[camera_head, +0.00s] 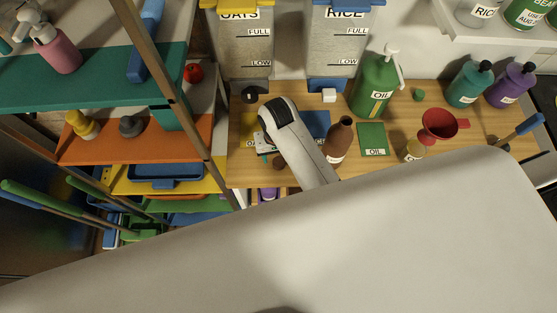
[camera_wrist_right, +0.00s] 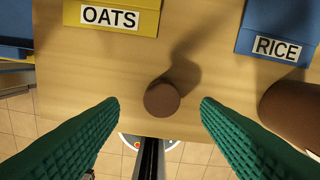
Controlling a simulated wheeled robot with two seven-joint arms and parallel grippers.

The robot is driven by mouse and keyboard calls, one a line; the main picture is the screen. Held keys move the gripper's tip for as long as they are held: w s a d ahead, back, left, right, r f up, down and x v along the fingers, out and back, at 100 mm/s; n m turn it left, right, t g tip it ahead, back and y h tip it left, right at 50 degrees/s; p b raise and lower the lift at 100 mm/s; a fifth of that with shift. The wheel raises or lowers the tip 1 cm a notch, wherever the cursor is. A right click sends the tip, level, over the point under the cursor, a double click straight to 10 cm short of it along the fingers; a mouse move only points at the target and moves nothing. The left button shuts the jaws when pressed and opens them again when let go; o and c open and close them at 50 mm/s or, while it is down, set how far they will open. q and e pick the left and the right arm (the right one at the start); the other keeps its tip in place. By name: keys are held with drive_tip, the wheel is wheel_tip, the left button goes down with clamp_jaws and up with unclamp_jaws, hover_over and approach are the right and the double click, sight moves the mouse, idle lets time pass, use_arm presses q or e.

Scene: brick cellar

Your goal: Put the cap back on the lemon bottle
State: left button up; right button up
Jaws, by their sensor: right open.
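A brown bottle (camera_head: 340,138) stands upright on the wooden worktop, with a pale label that I cannot read. Part of the brown bottle (camera_wrist_right: 298,112) also shows at the right edge of the wrist view. A small round brown cap (camera_wrist_right: 162,97) sits on the worktop near its front edge, and the cap (camera_head: 279,163) shows beside my gripper in the head view. My right gripper (camera_head: 268,154) is open, its green ridged fingers either side of the cap in the wrist view, with gaps on both sides. My left gripper is not in view.
A yellow OATS mat (camera_wrist_right: 110,17) and a blue RICE mat (camera_wrist_right: 277,38) lie behind the cap. A green OIL mat (camera_head: 373,139), green OIL jug (camera_head: 376,88) and red funnel (camera_head: 440,124) are to the right. A shelf rack (camera_head: 135,140) stands left.

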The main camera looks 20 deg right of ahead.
sight(278, 162)
drive_tip(key=shift+d+f, duration=0.1)
drive_tip(key=shift+f, duration=1.65)
drive_tip(key=c, duration=1.1)
